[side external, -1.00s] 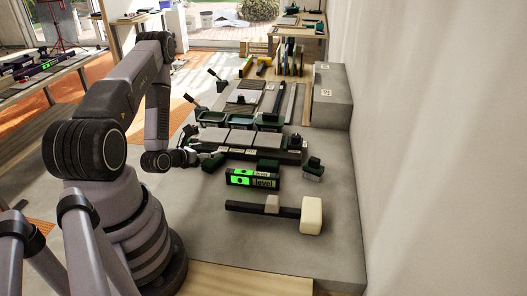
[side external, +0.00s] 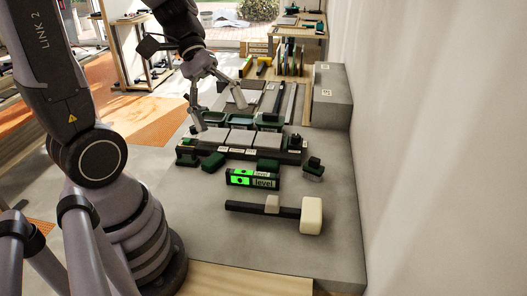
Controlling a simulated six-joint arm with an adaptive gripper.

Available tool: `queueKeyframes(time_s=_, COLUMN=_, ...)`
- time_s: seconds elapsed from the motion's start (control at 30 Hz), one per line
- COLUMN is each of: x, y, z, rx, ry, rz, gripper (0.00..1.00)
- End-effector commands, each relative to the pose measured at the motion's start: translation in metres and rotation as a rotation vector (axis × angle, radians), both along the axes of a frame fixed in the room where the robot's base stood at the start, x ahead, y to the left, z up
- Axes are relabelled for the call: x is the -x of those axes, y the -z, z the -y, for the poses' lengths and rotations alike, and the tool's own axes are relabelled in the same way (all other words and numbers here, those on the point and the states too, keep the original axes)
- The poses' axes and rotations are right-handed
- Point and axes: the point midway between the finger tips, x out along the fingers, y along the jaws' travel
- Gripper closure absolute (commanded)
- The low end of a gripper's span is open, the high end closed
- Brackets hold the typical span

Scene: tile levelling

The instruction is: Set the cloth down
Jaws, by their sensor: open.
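My gripper (side external: 218,114) is open, its two fingers spread wide above the row of green trays and grey tiles. Nothing shows between the fingers. No item is clearly recognisable as a cloth. A small dark green item (side external: 212,162) lies on the grey work surface (side external: 200,205), in front of the tile rack; it is too small to tell whether it is the cloth. Another green item (side external: 187,158) sits to its left, by the rack's left end.
Grey tiles (side external: 241,137) lie on a black rack (side external: 240,152), with green trays (side external: 269,121) behind. In front are a level (side external: 252,178) with a bright green display and a white-headed mallet (side external: 311,215). A wall bounds the right. The front left surface is clear.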

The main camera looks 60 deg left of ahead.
Motion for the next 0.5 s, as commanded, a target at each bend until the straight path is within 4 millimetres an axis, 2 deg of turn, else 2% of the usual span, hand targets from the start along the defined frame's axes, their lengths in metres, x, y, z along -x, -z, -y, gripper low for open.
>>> queueKeyframes(time_s=0.03, x=0.016, y=-0.005, z=-0.004, rx=-0.140, ry=0.105, rz=0.101, gripper=0.27)
queueKeyframes(time_s=0.1, x=0.030, y=-0.010, z=-0.018, rx=-0.328, ry=0.221, rz=0.230, gripper=0.27)
queueKeyframes(time_s=0.2, x=0.040, y=-0.023, z=-0.040, rx=-0.563, ry=0.340, rz=0.416, gripper=0.27)
queueKeyframes(time_s=0.33, x=0.044, y=-0.044, z=-0.061, rx=-0.778, ry=0.422, rz=0.609, gripper=0.27)
queueKeyframes(time_s=0.5, x=0.045, y=-0.059, z=-0.074, rx=-0.898, ry=0.457, rz=0.722, gripper=0.27)
